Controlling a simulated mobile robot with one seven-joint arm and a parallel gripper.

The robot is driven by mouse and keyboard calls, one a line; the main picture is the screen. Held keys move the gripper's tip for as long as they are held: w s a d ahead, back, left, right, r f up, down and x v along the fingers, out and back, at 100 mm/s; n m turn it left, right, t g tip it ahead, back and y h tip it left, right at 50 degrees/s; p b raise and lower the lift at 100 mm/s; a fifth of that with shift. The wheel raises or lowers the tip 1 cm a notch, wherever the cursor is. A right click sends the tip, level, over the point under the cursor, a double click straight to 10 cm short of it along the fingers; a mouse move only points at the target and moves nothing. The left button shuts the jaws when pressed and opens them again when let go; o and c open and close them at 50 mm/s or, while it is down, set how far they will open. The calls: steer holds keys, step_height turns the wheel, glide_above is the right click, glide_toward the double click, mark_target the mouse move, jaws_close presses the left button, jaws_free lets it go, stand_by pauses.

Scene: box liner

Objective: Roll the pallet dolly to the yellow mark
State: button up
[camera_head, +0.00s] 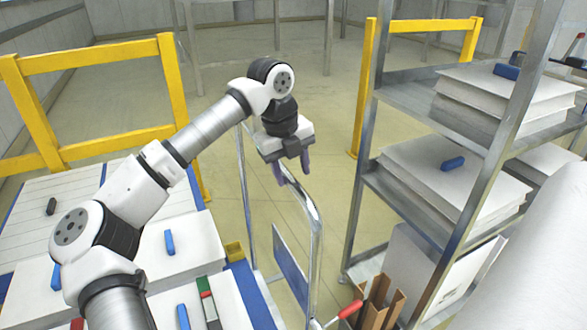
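A metal tube handle (318,228) rises in the middle of the head view, with a blue panel (291,266) low in its frame. It looks like the pallet dolly's handle, but the dolly's base and wheels are not clearly visible. My gripper (292,174) points down just above the handle's top bar. Its two dark purple fingers are apart with a gap between them, and nothing shows held. I cannot tell whether the fingers touch the bar or straddle it. No yellow floor mark can be made out.
Yellow guard rails (105,52) stand at the back left, with another rail (432,26) at the back right. A metal shelf rack (462,226) with white stacks stands close on the right. White stacks (178,243) fill the left. Open floor (325,115) lies beyond the handle.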

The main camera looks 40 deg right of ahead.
steer(key=shift+s+d, duration=0.15)
steer(key=shift+d, duration=0.1)
step_height(320, 180, up, 14)
steer(key=a, duration=0.3)
steer(key=shift+w+f+b, duration=0.2)
steer(key=shift+w+b, duration=0.2)
steer(key=shift+b, duration=0.05)
